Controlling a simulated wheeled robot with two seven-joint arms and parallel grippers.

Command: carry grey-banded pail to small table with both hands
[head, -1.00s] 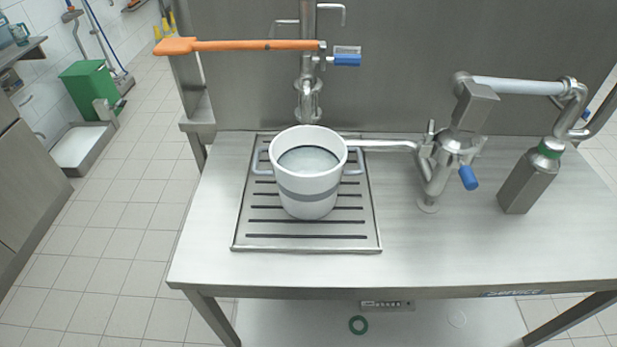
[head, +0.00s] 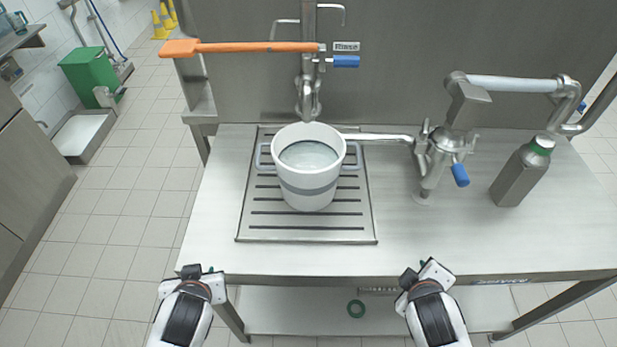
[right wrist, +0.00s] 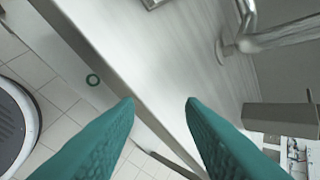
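The white pail with a grey band (head: 308,166) stands upright on the slotted drain grate (head: 306,241) of the steel table, in the head view. It has a grey handle on each side and holds a clear liquid. My left gripper (head: 200,270) and my right gripper (head: 424,272) are at the table's front edge, well apart from the pail. In the right wrist view, the two green fingers of the right gripper (right wrist: 161,103) are spread with nothing between them. The left fingers are too small to judge. No small table can be made out for certain.
A tap with a blue lever (head: 460,174) stands right of the pail, its spout reaching behind it. A steel bottle with green neck (head: 523,172) stands at the right. An orange-handled paddle (head: 250,47) is above the back. A green bin (head: 90,77) is at the left.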

